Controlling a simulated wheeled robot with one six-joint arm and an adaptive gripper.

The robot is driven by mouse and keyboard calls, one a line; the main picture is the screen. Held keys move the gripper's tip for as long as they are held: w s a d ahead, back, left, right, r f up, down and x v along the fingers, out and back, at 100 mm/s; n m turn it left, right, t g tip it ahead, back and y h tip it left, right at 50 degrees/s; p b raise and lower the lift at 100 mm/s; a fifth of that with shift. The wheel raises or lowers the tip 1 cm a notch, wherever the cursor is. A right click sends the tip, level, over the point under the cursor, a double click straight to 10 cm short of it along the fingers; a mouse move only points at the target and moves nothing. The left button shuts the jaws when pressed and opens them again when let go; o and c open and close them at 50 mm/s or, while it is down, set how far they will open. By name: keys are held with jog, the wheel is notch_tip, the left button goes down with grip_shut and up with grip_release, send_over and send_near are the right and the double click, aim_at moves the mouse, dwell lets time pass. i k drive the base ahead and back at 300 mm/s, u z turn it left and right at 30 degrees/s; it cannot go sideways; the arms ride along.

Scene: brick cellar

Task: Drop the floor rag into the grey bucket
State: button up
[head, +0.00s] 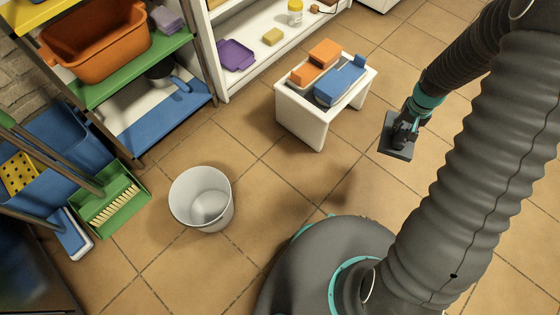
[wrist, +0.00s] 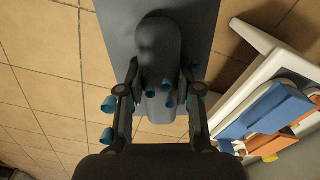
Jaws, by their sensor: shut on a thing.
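The grey bucket (head: 192,184) stands upright on the tiles left of centre in the head view, pale and open at the top, with nothing seen inside. My gripper (head: 402,134) is at the right of the head view, beyond the white stool and well away from the bucket. It is shut on the floor rag (head: 394,149), a flat dark grey piece held above the floor. In the wrist view, the floor rag (wrist: 186,25) has a raised rounded ridge, and the fingers of my gripper (wrist: 156,96) close on that ridge from both sides.
Shelves (head: 155,125) line the left and back. A green dustpan (head: 129,180) lies left of the bucket. Floor right of the bucket is clear.

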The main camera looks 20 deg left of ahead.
aim_at(208, 216)
jog(key=u, duration=2.25)
jog(key=k, duration=0.5)
jog(key=i, duration=0.35)
jog(key=u, duration=0.05)
